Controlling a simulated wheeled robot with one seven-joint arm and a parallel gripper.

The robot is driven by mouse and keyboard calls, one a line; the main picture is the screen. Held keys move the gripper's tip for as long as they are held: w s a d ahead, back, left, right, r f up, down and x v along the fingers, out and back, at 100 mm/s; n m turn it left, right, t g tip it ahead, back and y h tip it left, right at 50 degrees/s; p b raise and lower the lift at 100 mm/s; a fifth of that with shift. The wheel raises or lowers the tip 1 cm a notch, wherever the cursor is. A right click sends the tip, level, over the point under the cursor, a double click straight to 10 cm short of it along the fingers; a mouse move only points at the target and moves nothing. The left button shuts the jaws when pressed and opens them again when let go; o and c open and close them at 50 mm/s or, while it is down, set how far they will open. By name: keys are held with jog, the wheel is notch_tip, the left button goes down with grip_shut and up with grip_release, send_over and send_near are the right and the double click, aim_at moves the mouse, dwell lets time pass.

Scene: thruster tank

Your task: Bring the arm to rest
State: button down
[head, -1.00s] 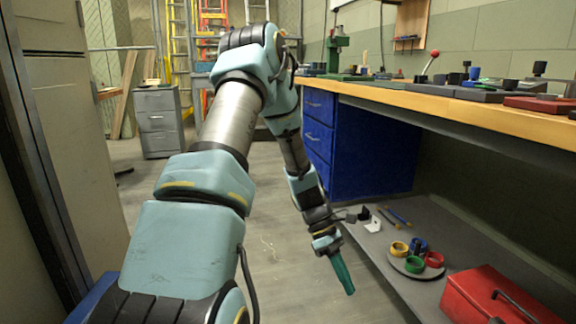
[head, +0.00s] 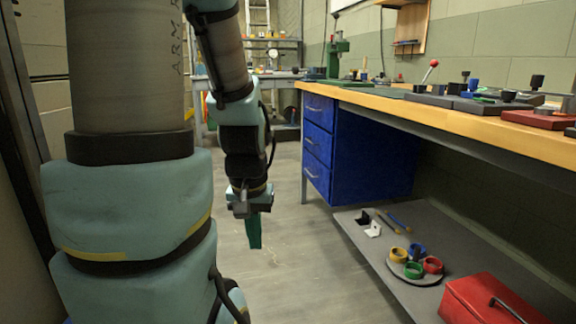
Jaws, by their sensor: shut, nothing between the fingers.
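My gripper (head: 254,232) hangs at the end of my arm in the head view, left of the workbench (head: 440,113). Its green fingers are shut with nothing between them and point down over the bare floor. The gripper is apart from the bench and the low shelf. My upper arm links fill the left of the view and hide part of the room behind them.
A low shelf (head: 385,268) under the bench carries a round plate with coloured rings (head: 414,270) and a red toolbox (head: 490,300). Blue drawers (head: 318,145) stand under the bench's far end. The floor (head: 290,260) between arm and shelf is clear.

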notch_tip(320, 180, up, 32)
jog(key=p, duration=3)
jog(key=shift+f, duration=0.15)
